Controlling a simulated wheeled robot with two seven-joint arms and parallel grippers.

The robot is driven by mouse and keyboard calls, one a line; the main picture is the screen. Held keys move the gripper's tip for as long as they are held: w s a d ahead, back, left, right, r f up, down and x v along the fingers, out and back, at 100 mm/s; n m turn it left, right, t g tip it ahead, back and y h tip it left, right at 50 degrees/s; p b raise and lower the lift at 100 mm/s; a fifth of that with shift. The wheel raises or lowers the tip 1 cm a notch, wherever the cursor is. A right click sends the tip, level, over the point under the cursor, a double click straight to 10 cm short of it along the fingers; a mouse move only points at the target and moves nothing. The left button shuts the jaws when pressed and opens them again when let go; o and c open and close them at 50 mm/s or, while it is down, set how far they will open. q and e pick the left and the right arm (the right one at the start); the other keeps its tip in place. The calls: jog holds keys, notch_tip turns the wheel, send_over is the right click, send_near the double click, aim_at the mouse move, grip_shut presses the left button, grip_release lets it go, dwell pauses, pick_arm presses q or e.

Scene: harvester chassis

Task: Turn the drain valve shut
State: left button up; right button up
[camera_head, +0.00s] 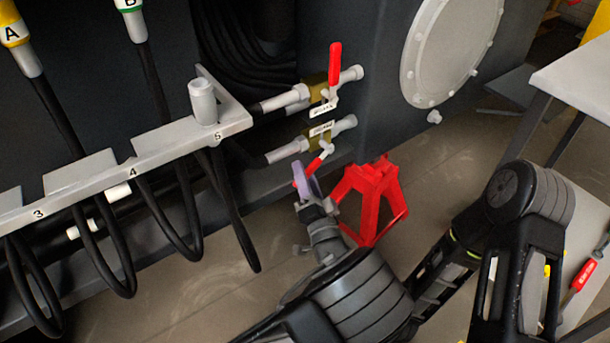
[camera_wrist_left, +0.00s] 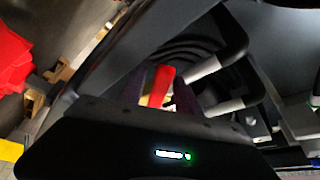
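Two valves are on pipes at the dark chassis. The upper valve has a red lever (camera_head: 335,64) standing upright. The lower valve (camera_head: 318,141) has a red lever (camera_head: 314,166) slanting down to the left. Each has a small white tag; I cannot read them surely. My left gripper (camera_head: 306,180) is at the lower lever's end. In the left wrist view the red lever (camera_wrist_left: 161,82) lies between the two purple-grey fingers of the left gripper (camera_wrist_left: 159,92), which stand apart with gaps beside it. Contact is hard to tell. My right gripper is out of view.
A red jack stand (camera_head: 372,196) stands on the floor close right of my left gripper. A grey numbered bracket (camera_head: 150,147) with hanging black hoses is at the left. A table (camera_head: 578,75) is at the right, and a red-handled screwdriver (camera_head: 585,274) lies at the lower right.

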pick_arm(q)
jog(key=shift+s, duration=0.1)
jog(key=v, duration=0.7)
jog(key=shift+s+d+f+b, duration=0.1)
jog(key=shift+s+b, duration=0.15)
jog(key=shift+b, duration=0.1)
jog(key=shift+c, duration=0.3)
